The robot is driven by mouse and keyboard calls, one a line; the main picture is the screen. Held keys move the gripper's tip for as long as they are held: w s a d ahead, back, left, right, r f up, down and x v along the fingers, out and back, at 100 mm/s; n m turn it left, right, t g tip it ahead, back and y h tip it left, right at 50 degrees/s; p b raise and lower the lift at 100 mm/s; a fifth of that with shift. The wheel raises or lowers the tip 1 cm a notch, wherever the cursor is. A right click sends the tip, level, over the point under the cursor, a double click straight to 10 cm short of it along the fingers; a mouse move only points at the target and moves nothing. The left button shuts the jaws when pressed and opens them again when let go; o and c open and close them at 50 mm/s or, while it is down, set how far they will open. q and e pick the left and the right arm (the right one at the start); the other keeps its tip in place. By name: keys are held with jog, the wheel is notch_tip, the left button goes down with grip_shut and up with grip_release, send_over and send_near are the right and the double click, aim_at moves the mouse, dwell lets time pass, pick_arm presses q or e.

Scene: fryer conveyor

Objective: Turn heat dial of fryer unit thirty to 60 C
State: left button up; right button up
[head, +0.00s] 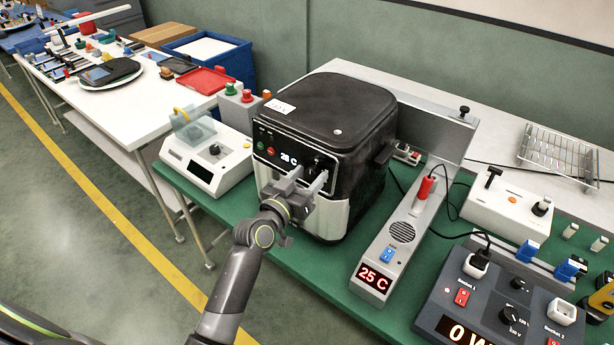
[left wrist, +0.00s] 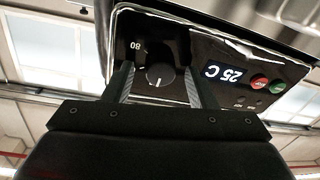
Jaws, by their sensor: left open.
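The fryer (head: 338,115) is a black and silver box on the green bench in the head view. Its display (head: 289,159) appears to read a temperature in C; in the left wrist view the display (left wrist: 224,74) reads 25 C, upside down. The heat dial (left wrist: 159,77) is a dark round knob with a white pointer line, and a mark "80" shows beside it. My left gripper (head: 311,187) is at the fryer's front panel, open, with its fingers (left wrist: 158,88) on either side of the dial. Whether they touch it is unclear. My right gripper is not in view.
Green and red buttons (left wrist: 267,82) sit beside the display. A long grey unit (head: 405,235) with its own 25 C display stands right of the fryer. A white device (head: 205,160) stands left of it. A socket power unit (head: 500,310) is at the front right.

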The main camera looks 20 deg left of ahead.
pick_arm(q)
jog(key=c, duration=1)
jog(key=shift+o, duration=0.2)
jog(key=shift+f+m+b, duration=0.2)
jog(key=shift+m+b, duration=0.1)
jog(key=shift+b, duration=0.25)
jog(key=m+h+b, duration=0.1)
jog(key=m+b, duration=0.4)
jog(key=b, duration=0.1)
jog(key=m+h+b, duration=0.1)
jog(key=m+b, duration=0.4)
jog(key=b, duration=0.2)
jog(key=shift+f+m+g, duration=0.1)
jog(key=shift+m+g, duration=0.2)
jog(key=shift+m+h+b, duration=0.4)
jog(key=shift+m+b, duration=0.8)
jog(key=shift+b, duration=0.05)
jog(key=shift+r, duration=0.2)
jog(key=o, duration=1)
jog(key=shift+c, duration=0.2)
